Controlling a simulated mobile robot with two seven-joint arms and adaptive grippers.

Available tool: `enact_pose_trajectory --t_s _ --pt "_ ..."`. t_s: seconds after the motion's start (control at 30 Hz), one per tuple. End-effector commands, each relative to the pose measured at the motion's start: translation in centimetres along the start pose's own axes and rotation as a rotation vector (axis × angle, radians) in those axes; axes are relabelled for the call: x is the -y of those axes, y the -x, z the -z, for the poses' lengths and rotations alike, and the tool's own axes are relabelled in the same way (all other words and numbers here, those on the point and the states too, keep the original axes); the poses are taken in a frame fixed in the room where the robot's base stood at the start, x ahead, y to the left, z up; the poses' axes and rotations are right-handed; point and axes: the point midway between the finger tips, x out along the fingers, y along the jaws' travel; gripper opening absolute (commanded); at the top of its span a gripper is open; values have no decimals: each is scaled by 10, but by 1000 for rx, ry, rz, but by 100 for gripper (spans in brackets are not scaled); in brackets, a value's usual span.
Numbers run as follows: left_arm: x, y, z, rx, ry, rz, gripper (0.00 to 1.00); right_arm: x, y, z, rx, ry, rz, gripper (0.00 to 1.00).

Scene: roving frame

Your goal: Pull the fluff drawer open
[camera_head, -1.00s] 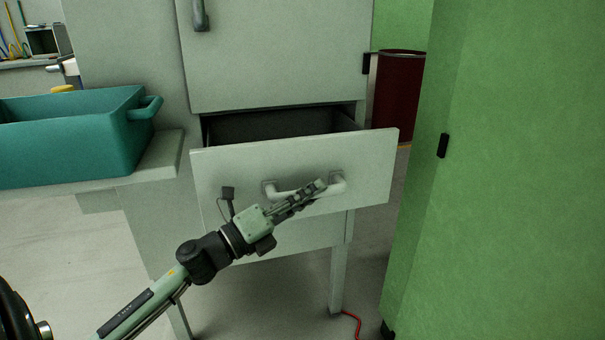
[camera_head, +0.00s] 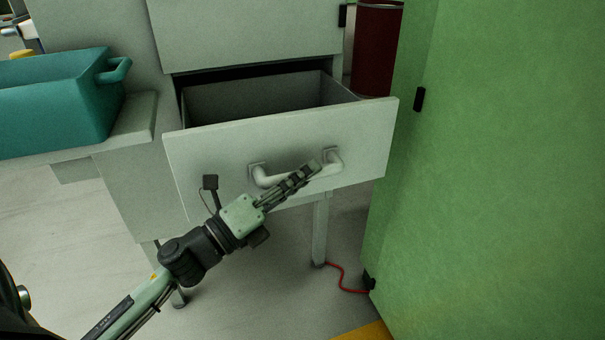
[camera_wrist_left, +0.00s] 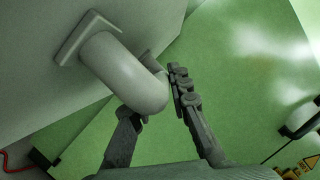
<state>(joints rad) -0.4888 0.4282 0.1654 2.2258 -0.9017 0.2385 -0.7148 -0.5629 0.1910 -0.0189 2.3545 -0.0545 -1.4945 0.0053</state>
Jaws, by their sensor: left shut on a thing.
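The fluff drawer (camera_head: 225,150) is a pale grey drawer in a grey cabinet, and it stands well open. Its inside looks empty where I can see it. A white bar handle (camera_head: 268,180) is fixed across its front, and it fills the upper left of the left wrist view (camera_wrist_left: 125,78). My left gripper (camera_head: 308,172) is shut on the handle near its right end. In the left wrist view its two fingers (camera_wrist_left: 158,105) lie on either side of the bar. My right gripper is not in view.
A teal bin (camera_head: 55,105) stands on a grey ledge (camera_head: 135,125) left of the drawer. A tall green cabinet (camera_head: 490,170) stands close on the right. A dark red cylinder (camera_head: 376,50) is behind. A red cable (camera_head: 335,278) lies on the floor.

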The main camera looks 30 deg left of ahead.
Motion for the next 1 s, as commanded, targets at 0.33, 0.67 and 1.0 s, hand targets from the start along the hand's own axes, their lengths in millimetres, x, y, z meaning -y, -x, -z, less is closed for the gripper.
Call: enact_pose_trajectory --t_s 0.33,0.67,1.0 --pt "0 0 0 0 0 0 39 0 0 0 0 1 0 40" --pt "-2 22 0 2 4 -5 39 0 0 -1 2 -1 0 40" --pt "-2 93 0 3 3 -6 39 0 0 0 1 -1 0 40"
